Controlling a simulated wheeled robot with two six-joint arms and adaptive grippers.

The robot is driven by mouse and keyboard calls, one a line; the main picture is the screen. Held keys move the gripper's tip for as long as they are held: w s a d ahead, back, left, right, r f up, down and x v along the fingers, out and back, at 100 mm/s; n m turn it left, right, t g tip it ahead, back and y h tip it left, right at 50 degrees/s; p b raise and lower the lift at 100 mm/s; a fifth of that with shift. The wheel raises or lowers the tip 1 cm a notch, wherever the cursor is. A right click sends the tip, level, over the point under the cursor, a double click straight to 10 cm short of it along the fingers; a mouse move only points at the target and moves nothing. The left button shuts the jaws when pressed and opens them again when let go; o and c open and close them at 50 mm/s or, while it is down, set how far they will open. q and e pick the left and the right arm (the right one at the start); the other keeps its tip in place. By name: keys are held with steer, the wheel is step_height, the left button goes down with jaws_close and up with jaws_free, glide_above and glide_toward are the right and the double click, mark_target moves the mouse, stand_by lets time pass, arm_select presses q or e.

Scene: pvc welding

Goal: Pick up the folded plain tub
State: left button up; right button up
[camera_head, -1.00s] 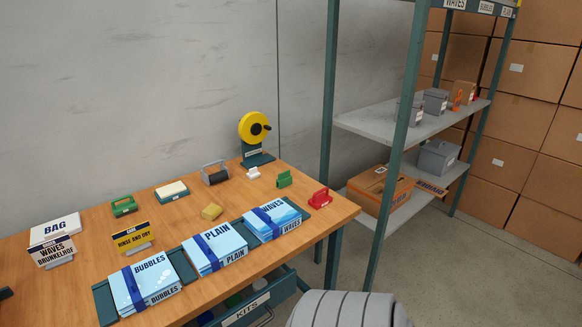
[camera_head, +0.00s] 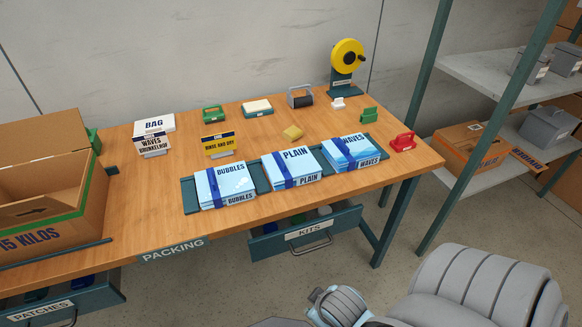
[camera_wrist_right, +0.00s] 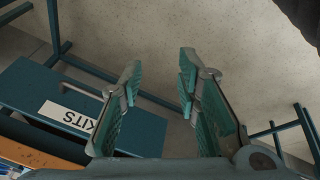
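The folded plain tub (camera_head: 291,168) is a light blue packet with a dark blue band, labelled PLAIN. It lies in the middle of a teal tray (camera_head: 247,169) near the table's front edge. The folded bubbles tub (camera_head: 224,184) lies to its left and the folded waves tub (camera_head: 351,152) to its right. My right gripper (camera_wrist_right: 158,95) is open and empty in the right wrist view, over the floor beside the KITS drawer. My grey right arm shows at the lower right of the head view, clear of the table. My left gripper is out of view.
An open cardboard box (camera_head: 50,205) stands at the table's left. Signs, a yellow sponge (camera_head: 292,133), a yellow tape reel (camera_head: 347,55) and a red handled tool (camera_head: 403,141) stand around the tray. The KITS drawer (camera_head: 306,235) juts out below the front edge. A shelf rack (camera_head: 490,75) stands right.

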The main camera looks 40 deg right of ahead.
steer(key=w+d+r+n+t+h, duration=0.3)
steer(key=w+d+r+n+h, duration=0.15)
steer(key=d+r, duration=0.35)
steer(key=n+t, duration=1)
steer(key=n, duration=1.6)
glide_toward(285, 166)
steer(key=shift+y, duration=0.25)
steer(key=x, duration=0.5)
steer(key=shift+d+f, duration=0.1)
steer(key=shift+d, duration=0.3)
steer(key=b+x, duration=0.1)
steer(key=x, duration=0.4)
steer(key=shift+a+b, duration=0.25)
steer(key=shift+b, duration=0.15)
steer(key=shift+w+d, duration=0.1)
steer(key=shift+w, duration=0.3)
steer(key=shift+s, duration=0.15)
jaws_close()
